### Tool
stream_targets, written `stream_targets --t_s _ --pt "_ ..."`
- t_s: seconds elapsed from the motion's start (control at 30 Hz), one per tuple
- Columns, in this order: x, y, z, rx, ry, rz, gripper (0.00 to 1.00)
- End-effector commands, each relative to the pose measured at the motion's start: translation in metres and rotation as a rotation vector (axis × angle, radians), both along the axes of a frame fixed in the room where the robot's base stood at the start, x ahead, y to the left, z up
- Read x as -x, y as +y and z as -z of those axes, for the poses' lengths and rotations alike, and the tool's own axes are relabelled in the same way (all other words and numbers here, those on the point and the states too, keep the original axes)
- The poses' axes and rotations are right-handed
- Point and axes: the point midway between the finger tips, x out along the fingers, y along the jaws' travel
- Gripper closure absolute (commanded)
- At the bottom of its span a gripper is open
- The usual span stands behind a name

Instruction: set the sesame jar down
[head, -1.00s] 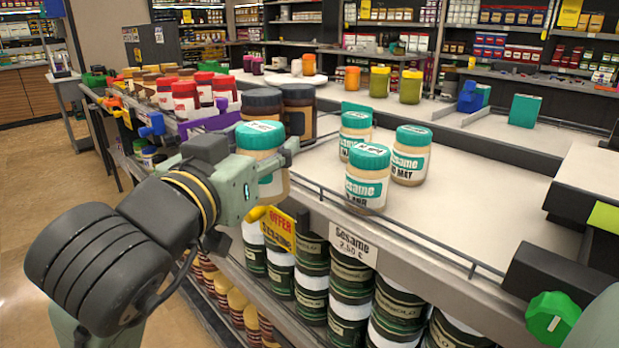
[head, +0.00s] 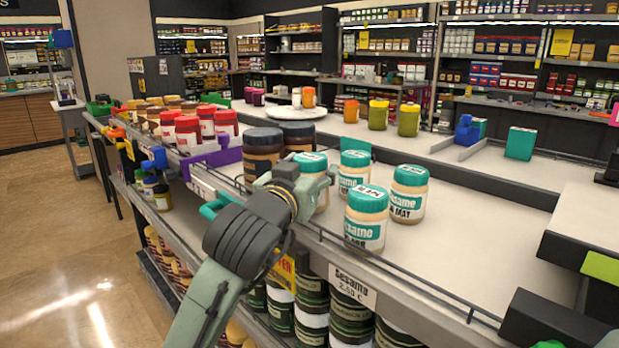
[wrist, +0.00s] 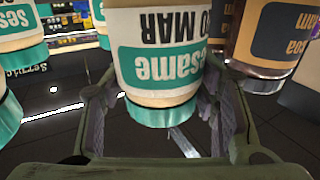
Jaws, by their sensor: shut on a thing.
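The held sesame jar (head: 313,160) has a teal lid, a pale body and a teal label. My gripper (head: 328,182) is shut around it, between the dark-lidded jars and the other sesame jars. In the wrist view the held jar (wrist: 165,60) appears upside down, with a finger on each side. Three more sesame jars stand upright on the counter (head: 470,235): a front one (head: 366,220), a right one (head: 408,195) and a back one (head: 353,172). The held jar's base is hidden by my gripper, so I cannot tell whether it touches the counter.
Dark-lidded cocoa jars (head: 262,152) stand close on the left, and a purple divider (head: 222,156) lies beyond them. A thin wire rail (head: 400,268) runs along the counter's front edge. The counter right of the sesame jars is clear. Large cans (head: 352,318) fill the shelf below.

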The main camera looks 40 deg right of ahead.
Motion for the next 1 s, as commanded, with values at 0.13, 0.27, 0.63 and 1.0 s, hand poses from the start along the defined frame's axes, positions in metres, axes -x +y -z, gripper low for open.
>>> stream_targets --t_s 0.13,0.27,0.63,1.0 --pt "0.0 0.001 0.014 0.002 0.002 -0.001 0.84" --pt "0.0 0.001 0.017 0.003 -0.002 -0.001 0.84" --pt "0.0 0.001 0.023 0.001 0.0 0.0 0.44" --pt "0.0 0.001 0.022 0.001 0.001 -0.001 0.25"
